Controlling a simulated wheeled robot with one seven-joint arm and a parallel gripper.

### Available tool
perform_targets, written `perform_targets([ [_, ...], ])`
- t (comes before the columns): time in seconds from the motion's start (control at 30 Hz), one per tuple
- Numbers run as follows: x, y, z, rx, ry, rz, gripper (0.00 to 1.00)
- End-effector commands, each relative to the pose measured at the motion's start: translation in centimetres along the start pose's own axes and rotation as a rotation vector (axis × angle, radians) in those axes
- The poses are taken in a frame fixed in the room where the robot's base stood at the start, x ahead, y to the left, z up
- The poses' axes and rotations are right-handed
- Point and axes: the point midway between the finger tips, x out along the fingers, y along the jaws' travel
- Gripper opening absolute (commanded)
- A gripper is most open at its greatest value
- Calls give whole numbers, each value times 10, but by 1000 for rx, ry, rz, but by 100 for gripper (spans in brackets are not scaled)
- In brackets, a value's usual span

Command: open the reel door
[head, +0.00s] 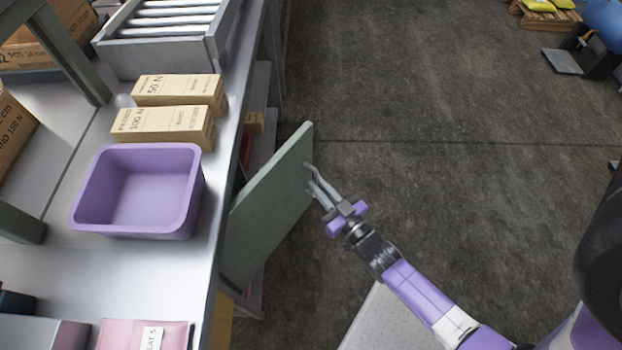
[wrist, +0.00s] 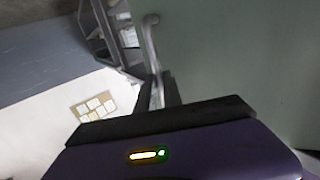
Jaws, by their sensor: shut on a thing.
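The reel door is a grey-green panel (head: 270,200) below the front edge of the metal bench. In the head view it stands swung out from the bench front, with a gap between its far edge and the shelves. Its pale bar handle (head: 313,172) is on the outer face near the far edge. My gripper (head: 328,195) is shut on the handle. In the wrist view the handle (wrist: 150,40) runs down between my fingers (wrist: 158,92), and the green door face (wrist: 230,55) fills the right side. The space behind the door is mostly hidden.
A purple bin (head: 140,230), two cardboard boxes (head: 165,122) and a roller tray (head: 160,50) stand on the bench (head: 50,265). A pink folder (head: 125,335) lies at its near end. The dark floor (head: 420,150) right of the door is clear.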

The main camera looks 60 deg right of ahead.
Motion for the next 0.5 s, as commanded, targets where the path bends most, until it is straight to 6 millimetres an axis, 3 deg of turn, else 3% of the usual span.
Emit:
perform_targets([
  [0.5,-86,-3,0,2,-2,269,0],
])
